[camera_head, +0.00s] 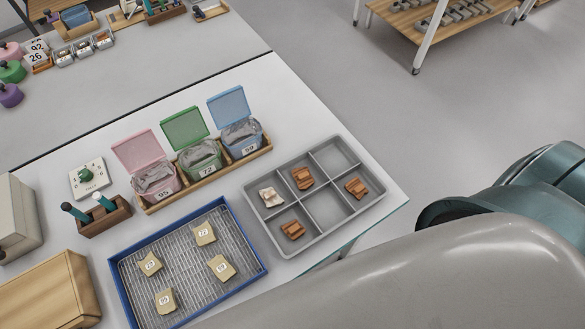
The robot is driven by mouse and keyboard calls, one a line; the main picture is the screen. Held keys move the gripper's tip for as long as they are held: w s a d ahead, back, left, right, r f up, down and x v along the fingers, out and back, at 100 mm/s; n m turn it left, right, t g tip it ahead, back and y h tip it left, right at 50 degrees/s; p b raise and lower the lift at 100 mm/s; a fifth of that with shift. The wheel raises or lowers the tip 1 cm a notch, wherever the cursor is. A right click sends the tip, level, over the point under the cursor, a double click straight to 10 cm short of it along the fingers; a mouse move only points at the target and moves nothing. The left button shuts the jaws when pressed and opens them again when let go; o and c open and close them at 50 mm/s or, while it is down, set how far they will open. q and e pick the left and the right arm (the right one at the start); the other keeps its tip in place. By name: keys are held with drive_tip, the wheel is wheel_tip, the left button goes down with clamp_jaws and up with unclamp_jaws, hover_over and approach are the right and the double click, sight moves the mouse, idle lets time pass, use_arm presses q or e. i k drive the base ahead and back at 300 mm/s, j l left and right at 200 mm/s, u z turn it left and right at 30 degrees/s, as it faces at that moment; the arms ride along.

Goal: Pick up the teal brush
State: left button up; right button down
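A dark wooden holder (108,222) stands at the left of the near table. A teal handle with a dark end (74,211) leans out of its left side. A second teal piece with a white end (104,202) stands at its right side. I cannot tell for sure which of the two is the teal brush; their lower parts are hidden in the holder. Neither of my grippers is in view. Large grey and teal parts of my own arm fill the lower right.
A blue-rimmed wire tray (118,278) holds several numbered tan blocks. A grey compartment tray (288,250) holds sherds. Pink, green and blue lidded boxes stand in a wooden rack (207,176). A white dial device (88,179) and a wooden box (45,290) flank the holder.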

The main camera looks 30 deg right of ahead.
sight(67, 207)
drive_tip(key=u, duration=1.05)
